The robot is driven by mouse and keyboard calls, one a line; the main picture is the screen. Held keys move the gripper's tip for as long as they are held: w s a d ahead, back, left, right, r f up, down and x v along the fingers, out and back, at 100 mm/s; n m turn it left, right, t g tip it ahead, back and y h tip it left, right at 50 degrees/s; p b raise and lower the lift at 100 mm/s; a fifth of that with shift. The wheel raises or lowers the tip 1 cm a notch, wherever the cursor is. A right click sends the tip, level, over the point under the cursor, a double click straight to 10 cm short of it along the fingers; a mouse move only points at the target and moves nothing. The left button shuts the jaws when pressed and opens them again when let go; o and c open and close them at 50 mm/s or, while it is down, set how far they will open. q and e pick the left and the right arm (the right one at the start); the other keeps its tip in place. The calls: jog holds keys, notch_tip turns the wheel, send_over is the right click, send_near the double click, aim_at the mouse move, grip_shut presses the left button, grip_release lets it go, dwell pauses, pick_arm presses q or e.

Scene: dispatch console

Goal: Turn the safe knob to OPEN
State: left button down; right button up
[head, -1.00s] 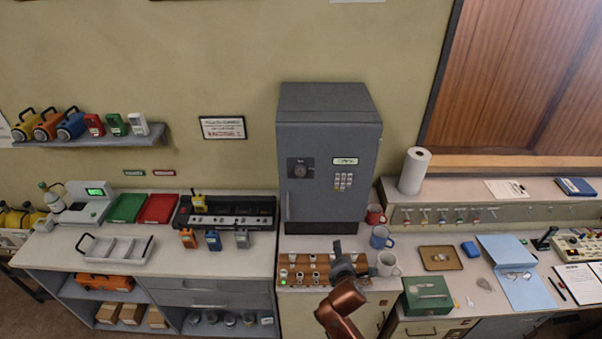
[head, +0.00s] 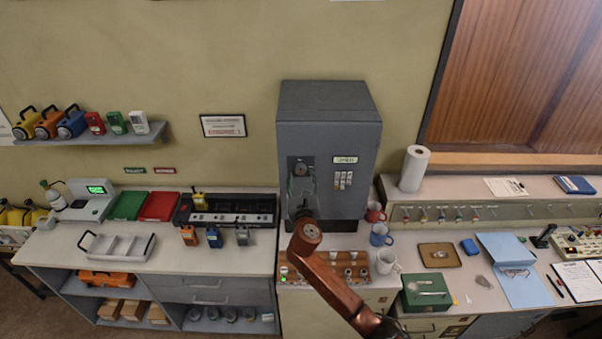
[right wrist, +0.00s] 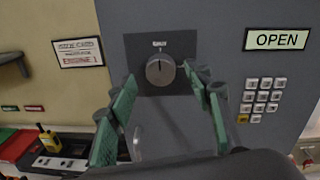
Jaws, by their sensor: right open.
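The grey safe (head: 330,110) stands upright at the middle of the counter. Its round dark knob (right wrist: 160,70) sits on a black square plate (right wrist: 140,48); a pale mark on the knob points about straight up. A label (right wrist: 277,39) on the safe door reads OPEN. My right gripper (right wrist: 159,78) is open and empty, its green-padded fingers to the left and right of the knob in the wrist view. I cannot tell whether they touch it. In the head view my right gripper (head: 302,188) partly covers the knob's plate. My left gripper is out of view.
A keypad (right wrist: 262,98) is right of the knob. Below the safe, a brown switch panel (head: 350,268) lies under my right arm. Red, blue and white mugs (head: 386,262) stand to the right. A charger rack (head: 232,218) is on the left.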

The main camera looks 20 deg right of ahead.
aim_at(301, 169)
jog(key=shift+x, duration=1.2)
jog(key=shift+c, duration=0.4)
jog(key=c, duration=1)
jog(key=shift+c, duration=0.2)
